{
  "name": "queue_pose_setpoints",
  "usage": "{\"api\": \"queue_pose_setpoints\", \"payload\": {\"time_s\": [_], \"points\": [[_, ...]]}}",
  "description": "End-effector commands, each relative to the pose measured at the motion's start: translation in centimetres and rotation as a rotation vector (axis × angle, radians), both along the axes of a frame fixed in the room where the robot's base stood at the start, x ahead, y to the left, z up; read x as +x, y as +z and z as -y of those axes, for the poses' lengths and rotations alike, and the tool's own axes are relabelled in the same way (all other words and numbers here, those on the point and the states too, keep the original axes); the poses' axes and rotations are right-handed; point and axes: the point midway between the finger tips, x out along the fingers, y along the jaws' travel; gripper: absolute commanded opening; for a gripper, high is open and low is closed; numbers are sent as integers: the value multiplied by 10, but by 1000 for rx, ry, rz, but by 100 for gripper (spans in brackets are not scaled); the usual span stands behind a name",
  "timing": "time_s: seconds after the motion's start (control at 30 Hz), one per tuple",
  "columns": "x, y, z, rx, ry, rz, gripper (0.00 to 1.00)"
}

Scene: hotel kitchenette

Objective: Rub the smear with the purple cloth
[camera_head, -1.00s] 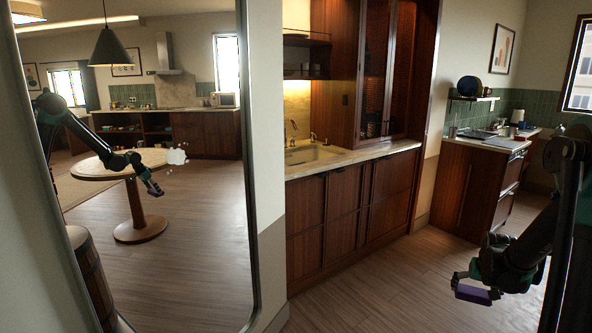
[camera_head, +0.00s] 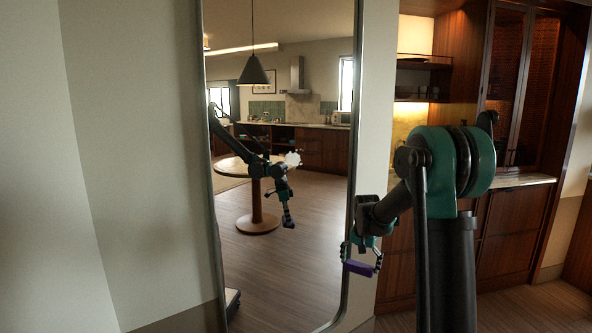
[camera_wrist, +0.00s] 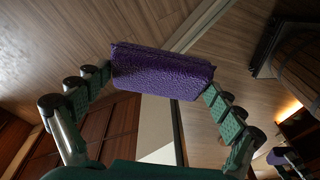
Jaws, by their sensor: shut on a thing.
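A white, cloud-shaped smear (camera_head: 293,159) shows on the tall mirror (camera_head: 290,260), at the mid-right of its glass in the head view. My gripper (camera_head: 360,258) is shut on the purple cloth (camera_head: 357,268), a thick, block-like pad. They are to the right of the smear and lower in the picture, by the mirror's right edge, apart from the smear. In the wrist view, the purple cloth (camera_wrist: 160,72) spans between the two green-padded fingers of my gripper (camera_wrist: 158,80). The smear cannot be made out in the wrist view.
The mirror reflects my arm, a round table and a kitchen. A plain wall (camera_head: 130,160) is left of the mirror. Wooden cabinets (camera_head: 500,240) with a counter stand at the right, behind my arm. A dark wooden slatted object (camera_wrist: 297,70) shows at the wrist view's right.

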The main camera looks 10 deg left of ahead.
Motion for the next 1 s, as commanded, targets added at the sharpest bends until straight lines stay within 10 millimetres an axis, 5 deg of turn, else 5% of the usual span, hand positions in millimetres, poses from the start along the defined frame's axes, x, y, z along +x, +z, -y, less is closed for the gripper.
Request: {"api": "queue_pose_setpoints", "payload": {"time_s": [0.2, 0.6, 1.0], "points": [[20, 75, -53, 227, -429, -200, 71], [18, 205, -132, 890, -1165, -284, 71], [-4, 326, -184, 1414, -1462, -106, 71]]}}
